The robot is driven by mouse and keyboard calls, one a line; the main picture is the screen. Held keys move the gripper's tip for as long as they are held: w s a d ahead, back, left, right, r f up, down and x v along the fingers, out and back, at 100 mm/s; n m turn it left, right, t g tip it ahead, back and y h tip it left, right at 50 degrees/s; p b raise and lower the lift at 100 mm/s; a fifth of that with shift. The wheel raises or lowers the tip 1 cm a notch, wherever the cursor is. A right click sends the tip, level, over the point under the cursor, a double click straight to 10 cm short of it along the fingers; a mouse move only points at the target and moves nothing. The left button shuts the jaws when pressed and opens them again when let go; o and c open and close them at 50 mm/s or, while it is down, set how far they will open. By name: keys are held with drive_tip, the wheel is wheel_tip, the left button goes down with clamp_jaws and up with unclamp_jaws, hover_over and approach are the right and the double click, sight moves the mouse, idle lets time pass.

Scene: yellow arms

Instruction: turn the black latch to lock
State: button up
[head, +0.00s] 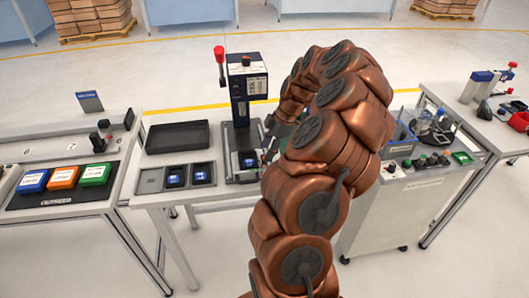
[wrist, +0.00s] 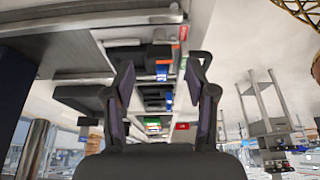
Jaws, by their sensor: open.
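My gripper (wrist: 163,78) is open in the wrist view, with its two dark fingers well apart and nothing held between them. In the head view my gripper (head: 268,142) is mostly hidden behind my brown arm, close to the right side of the press (head: 248,92). The black latch cannot be picked out with certainty in either view. A black hooked shape (wrist: 206,56) shows beside the right fingertip in the wrist view; I cannot tell whether it is the latch or whether it touches the finger.
The press has a red-knobbed lever (head: 219,55). A black tray (head: 178,136) and a holder with blue parts (head: 176,178) lie to its left. A control box (head: 425,168) stands right of my arm.

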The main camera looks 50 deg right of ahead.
sight(264, 163)
drive_tip(key=shift+p+x, duration=0.35)
drive_tip(key=shift+x, duration=1.05)
clamp_jaws()
